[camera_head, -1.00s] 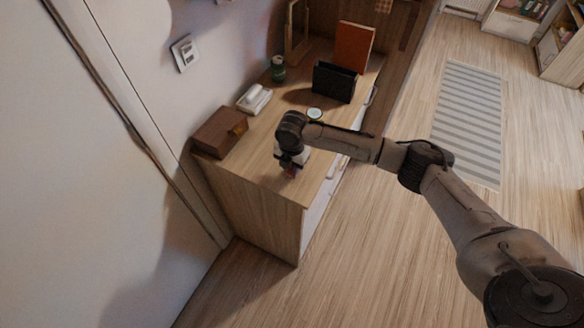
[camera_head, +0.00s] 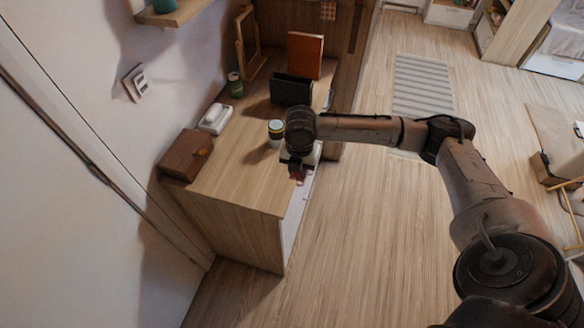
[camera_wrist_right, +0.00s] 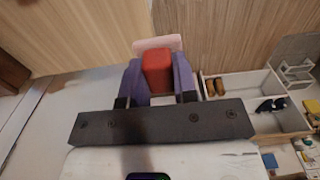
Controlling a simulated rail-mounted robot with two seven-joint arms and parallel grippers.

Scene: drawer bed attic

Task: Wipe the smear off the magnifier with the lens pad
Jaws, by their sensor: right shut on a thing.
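My right gripper (camera_head: 297,176) is shut on the lens pad, a red block (camera_wrist_right: 158,72) with a pale pink pad (camera_wrist_right: 157,43) at its far end. The purple fingers grip the red block from both sides in the right wrist view. In the head view the gripper hangs at the right edge of the wooden cabinet top (camera_head: 240,180), and the arm hides part of that edge. I cannot make out the magnifier or its smear in either view. My left gripper is not in view.
On the cabinet top are a round can (camera_head: 276,128), a brown box (camera_head: 187,155), a white phone-like object (camera_head: 215,118), a green jar (camera_head: 235,85), a black holder (camera_head: 291,90) and an orange book (camera_head: 305,55). A white compartment (camera_wrist_right: 243,88) holds brown and dark items. The near cabinet top is clear.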

